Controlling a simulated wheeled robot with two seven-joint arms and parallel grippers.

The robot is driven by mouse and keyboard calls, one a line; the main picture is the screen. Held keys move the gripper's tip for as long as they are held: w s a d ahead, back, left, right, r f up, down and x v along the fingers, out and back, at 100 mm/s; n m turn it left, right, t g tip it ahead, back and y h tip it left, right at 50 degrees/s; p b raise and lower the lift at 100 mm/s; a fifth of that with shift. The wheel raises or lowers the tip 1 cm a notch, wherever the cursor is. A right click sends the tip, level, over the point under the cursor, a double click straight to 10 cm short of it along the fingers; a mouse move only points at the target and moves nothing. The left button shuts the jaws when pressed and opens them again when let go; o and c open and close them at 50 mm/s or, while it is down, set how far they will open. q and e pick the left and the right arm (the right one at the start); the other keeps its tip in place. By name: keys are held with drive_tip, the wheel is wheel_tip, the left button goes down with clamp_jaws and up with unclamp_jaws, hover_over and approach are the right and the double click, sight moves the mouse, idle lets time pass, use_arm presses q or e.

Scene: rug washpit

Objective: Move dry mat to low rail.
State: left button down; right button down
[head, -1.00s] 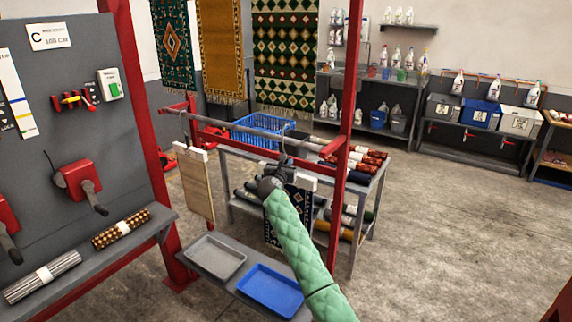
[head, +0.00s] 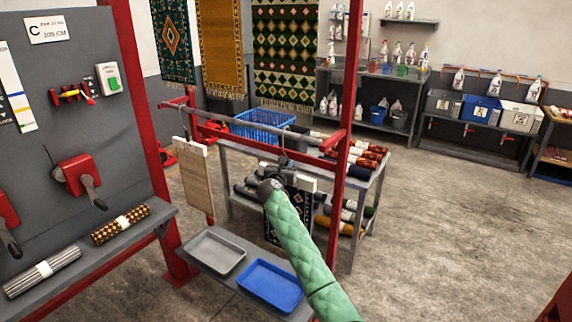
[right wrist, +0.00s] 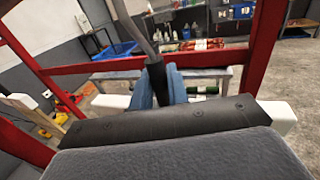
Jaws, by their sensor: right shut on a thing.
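The hanger's white bar (right wrist: 281,117) shows at both sides in the right wrist view. A dark patterned mat (head: 273,228) hangs below my gripper, partly hidden by my green-sleeved arm. The low rail (head: 228,119) is a grey bar across the red frame. The hook's top is close to the rail; I cannot tell whether it rests on it. A tan mat (head: 196,185) hangs from a hook at the rail's left. My left gripper is not in view.
A grey tray (head: 215,253) and a blue tray (head: 271,287) lie below. Red posts (head: 349,110) stand close to the rail's ends. Behind it, a table carries a blue basket (head: 262,126) and rolled rugs (head: 362,155). The floor at right is clear.

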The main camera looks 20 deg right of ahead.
drive_tip(key=shift+f, duration=0.4)
drive_tip(key=c, duration=1.3)
unclamp_jaws()
